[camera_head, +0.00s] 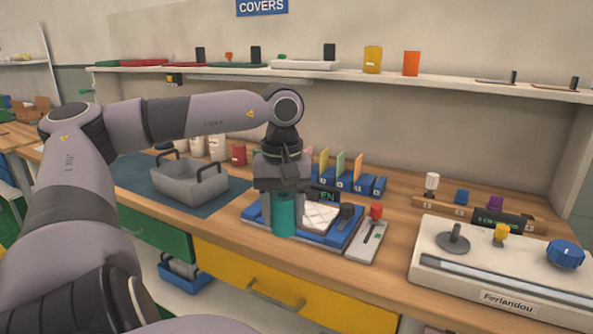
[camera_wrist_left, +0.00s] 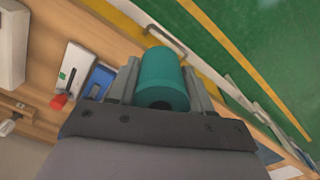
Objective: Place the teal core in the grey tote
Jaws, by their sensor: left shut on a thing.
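The teal core (camera_head: 284,215) is a teal cylinder held upright between the fingers of my left gripper (camera_head: 280,207). It also shows in the left wrist view (camera_wrist_left: 162,78), between the two grey fingers. In the head view, the core is in front of the blue tray-like device and overlaps its front left part; whether it touches the device cannot be told. The grey tote (camera_head: 190,181) is an open bin with two dark handles, to the left of the gripper on a dark blue mat. No core shows inside the tote from this angle. My right gripper is not in view.
A blue device (camera_head: 325,238) with a white pad stands under the gripper, with a red-knobbed switch box (camera_head: 366,243) beside it. A white machine (camera_head: 500,267) is at the right. Cans and a card rack (camera_head: 352,181) stand behind.

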